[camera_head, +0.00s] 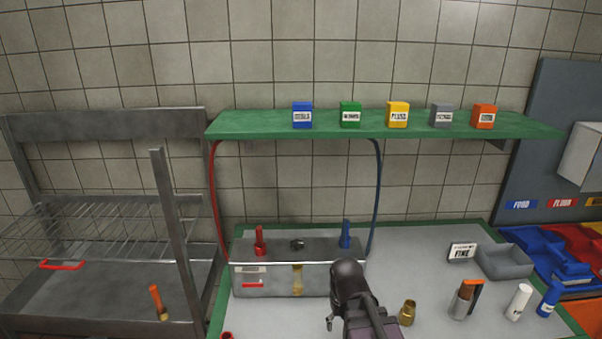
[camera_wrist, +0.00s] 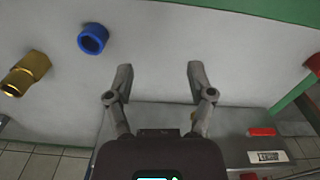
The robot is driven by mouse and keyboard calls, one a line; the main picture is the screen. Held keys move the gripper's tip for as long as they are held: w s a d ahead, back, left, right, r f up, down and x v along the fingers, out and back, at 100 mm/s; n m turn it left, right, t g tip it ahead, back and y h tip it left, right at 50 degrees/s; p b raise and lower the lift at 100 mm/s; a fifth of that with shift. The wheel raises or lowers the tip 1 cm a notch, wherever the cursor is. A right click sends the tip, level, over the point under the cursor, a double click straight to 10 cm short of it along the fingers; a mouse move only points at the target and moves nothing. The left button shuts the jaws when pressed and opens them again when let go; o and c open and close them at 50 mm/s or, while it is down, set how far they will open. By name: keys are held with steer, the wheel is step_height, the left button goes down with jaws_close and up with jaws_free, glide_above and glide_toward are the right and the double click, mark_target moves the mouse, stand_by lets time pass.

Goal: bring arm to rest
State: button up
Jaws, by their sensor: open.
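My gripper (camera_wrist: 160,75) is open in the wrist view, its two fingers spread apart with nothing between them. It is over the pale worktop, at the edge of the grey metal box (camera_wrist: 235,118). In the head view, my dark arm (camera_head: 352,285) stands in front of the right end of the same metal box (camera_head: 320,278), and the fingers are mostly hidden. A brass fitting (camera_wrist: 25,73) and a blue ring (camera_wrist: 93,38) lie on the worktop, apart from the fingers. The brass fitting also shows in the head view (camera_head: 407,312), right of my arm.
A green shelf (camera_head: 270,124) with several small coloured boxes spans above the worktop. Red (camera_head: 259,242) and blue (camera_head: 345,235) taps rise from the metal box. A grey tray (camera_head: 503,261) and several bottles stand right. A metal rack (camera_head: 95,290) stands left.

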steer(key=shift+m, duration=0.9)
steer(key=d, duration=0.2)
steer(key=s+d, duration=0.1)
steer(key=d, duration=0.2)
steer(key=shift+s, duration=0.1)
steer(key=shift+a, duration=0.1)
